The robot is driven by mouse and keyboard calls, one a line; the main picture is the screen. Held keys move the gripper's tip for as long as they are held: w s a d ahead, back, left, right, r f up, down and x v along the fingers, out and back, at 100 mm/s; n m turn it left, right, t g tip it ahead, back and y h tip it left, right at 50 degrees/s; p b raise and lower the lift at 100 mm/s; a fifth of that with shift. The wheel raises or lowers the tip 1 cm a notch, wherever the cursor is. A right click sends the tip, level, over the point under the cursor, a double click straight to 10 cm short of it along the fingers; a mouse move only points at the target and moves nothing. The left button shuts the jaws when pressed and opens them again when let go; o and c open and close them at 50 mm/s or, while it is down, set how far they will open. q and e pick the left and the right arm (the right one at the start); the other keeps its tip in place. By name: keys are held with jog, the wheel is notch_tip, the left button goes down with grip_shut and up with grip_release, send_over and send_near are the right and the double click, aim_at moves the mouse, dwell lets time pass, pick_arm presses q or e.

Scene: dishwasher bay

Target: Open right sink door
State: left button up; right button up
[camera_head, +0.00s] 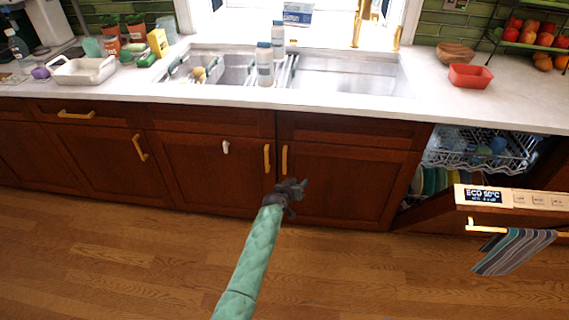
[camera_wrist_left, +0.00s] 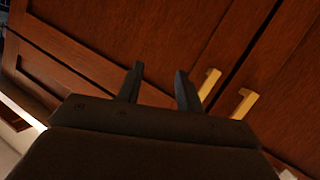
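The right sink door (camera_head: 345,186) is a dark red-brown panel under the sink. It looks shut. Its gold upright handle (camera_head: 284,160) is near its left edge, beside the left sink door's gold handle (camera_head: 267,158). My left gripper (camera_head: 297,190) is in front of the right sink door's lower left part, below the handle. In the left wrist view my left gripper (camera_wrist_left: 158,86) has its two dark fingers apart with nothing between them. Two gold handles show there beyond the fingers; I cannot tell which is which. My right gripper is not in view.
The dishwasher door (camera_head: 510,203) hangs open at the right with a striped towel (camera_head: 512,250) on its bar. A rack of dishes (camera_head: 480,150) shows behind it. The counter (camera_head: 440,108) holds a red bowl (camera_head: 470,76) and bottles. The wooden floor (camera_head: 370,275) in front is clear.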

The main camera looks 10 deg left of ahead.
aim_at(284, 163)
pick_arm(q)
jog(key=w+a+r+n+t+y, duration=0.1)
jog(key=w+a+r+t+y, duration=0.1)
jog(key=a+t+y, duration=0.4)
jog(key=shift+g+h, duration=0.3)
jog(key=shift+g, duration=0.3)
jog(key=shift+w+a+f, duration=0.1)
jog(key=shift+w+a, duration=0.1)
jog(key=shift+w, duration=1.65)
jog(key=shift+w+a+f, duration=0.1)
jog(key=shift+w+a, duration=0.05)
jog(key=shift+w, duration=1.7)
grip_shut()
